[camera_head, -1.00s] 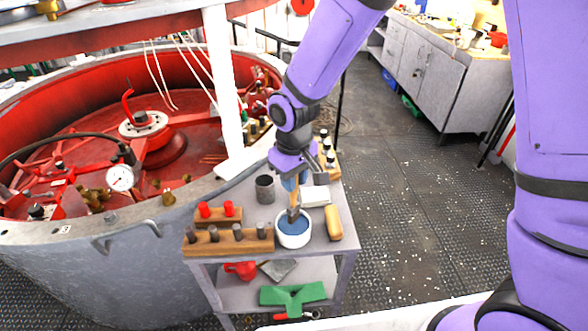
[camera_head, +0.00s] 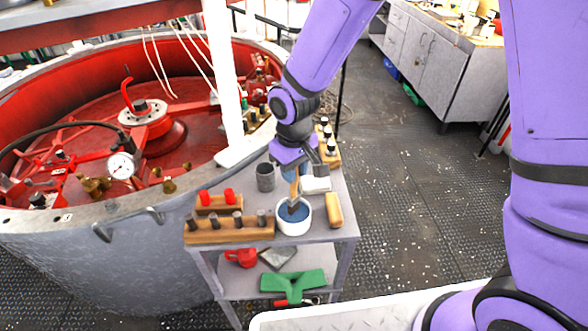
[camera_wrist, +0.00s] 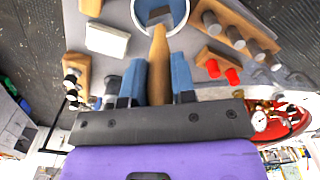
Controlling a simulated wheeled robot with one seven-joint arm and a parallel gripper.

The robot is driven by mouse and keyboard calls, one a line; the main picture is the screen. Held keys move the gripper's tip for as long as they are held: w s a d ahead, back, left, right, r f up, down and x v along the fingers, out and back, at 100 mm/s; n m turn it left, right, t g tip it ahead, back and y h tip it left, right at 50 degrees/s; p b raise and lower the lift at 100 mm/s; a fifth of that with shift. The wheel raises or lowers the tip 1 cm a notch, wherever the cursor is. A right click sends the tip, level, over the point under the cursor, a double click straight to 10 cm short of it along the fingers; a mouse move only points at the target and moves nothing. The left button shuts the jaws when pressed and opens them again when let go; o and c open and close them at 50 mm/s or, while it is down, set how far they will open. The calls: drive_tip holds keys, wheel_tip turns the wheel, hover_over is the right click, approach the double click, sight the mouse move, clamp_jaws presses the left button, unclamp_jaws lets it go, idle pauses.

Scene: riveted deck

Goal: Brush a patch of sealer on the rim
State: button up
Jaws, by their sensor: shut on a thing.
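My gripper (camera_head: 290,172) is shut on the wooden handle of a brush (camera_head: 293,188). The brush points down into a white pot of blue sealer (camera_head: 294,226) on the small cart. In the wrist view the handle (camera_wrist: 159,62) runs between the two blue fingers (camera_wrist: 158,82) toward the pot (camera_wrist: 177,24). The bristle end is at the blue surface inside the pot; how deep it sits I cannot tell. The rim (camera_head: 120,208) is the grey top edge of the large round vessel, left of the cart.
The cart top (camera_head: 328,228) also holds a wooden block with dark pegs (camera_head: 228,229), a block with red pegs (camera_head: 215,203), a grey cup (camera_head: 265,177) and a tan block (camera_head: 334,210). A white post (camera_head: 224,80) stands by the rim.

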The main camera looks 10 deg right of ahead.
drive_tip(key=shift+f, duration=0.6)
idle(1.4)
drive_tip(key=shift+r, duration=0.1)
drive_tip(key=shift+r, duration=3.45)
